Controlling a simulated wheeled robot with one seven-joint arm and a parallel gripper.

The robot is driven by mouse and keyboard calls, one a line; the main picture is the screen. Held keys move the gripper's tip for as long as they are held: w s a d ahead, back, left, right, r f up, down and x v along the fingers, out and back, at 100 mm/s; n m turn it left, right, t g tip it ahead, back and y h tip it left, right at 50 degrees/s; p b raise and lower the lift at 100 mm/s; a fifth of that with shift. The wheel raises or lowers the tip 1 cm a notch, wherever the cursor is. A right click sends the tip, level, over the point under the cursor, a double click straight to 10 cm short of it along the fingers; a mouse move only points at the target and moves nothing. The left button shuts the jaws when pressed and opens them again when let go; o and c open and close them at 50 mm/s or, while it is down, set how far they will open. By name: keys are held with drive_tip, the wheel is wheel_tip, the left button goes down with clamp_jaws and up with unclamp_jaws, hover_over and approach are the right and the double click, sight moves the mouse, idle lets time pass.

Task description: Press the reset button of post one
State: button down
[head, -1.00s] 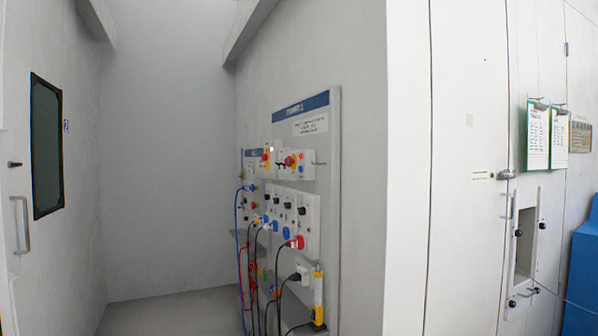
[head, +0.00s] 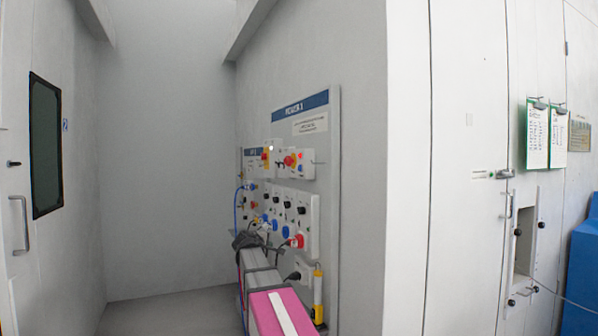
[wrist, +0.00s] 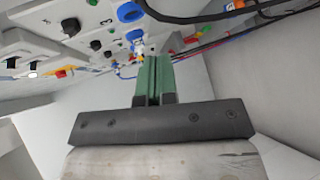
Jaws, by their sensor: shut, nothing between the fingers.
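A grey panel (head: 328,190) with a blue header hangs on the wall right of the alcove. Its header text is too blurred to read. A red knob on yellow (head: 289,160) sits on an upper white box, with small coloured buttons (head: 300,168) beside it. A second panel (head: 250,156) stands farther back, with another red and yellow switch (head: 265,156) near it. I cannot tell which button is the reset one. My gripper (head: 246,240) is low in front of the panels, partly hidden by my arm. In the wrist view its green fingers (wrist: 153,72) are together and empty, below blue sockets (wrist: 131,12).
Cables (head: 238,212) hang from the sockets; in the wrist view a black cable (wrist: 190,18) loops close beyond the fingertips. A yellow tool (head: 318,295) hangs at the panel's lower right. The alcove floor (head: 150,308) is clear. A door (head: 18,180) is at left.

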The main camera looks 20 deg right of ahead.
sight(300, 168)
drive_tip(key=w+d+r+n+t+h, duration=0.1)
drive_tip(key=w+r+n+t+h, duration=0.1)
drive_tip(key=r, duration=1.2)
drive_tip(key=w+d+r+n+t+h, duration=0.1)
drive_tip(key=r+n+t+h, duration=0.1)
drive_tip(key=r, duration=1.3)
drive_tip(key=shift+w+d+r+n+t+h, duration=0.2)
drive_tip(key=shift+w+r+n+t+h, duration=0.15)
drive_tip(key=shift+n, duration=0.55)
drive_tip(key=shift+f, duration=0.1)
drive_tip(key=d, duration=0.8)
drive_tip(key=shift+w+d, duration=0.15)
drive_tip(key=shift+d, duration=0.25)
drive_tip(key=shift+d, duration=0.15)
drive_tip(key=shift+d, duration=0.25)
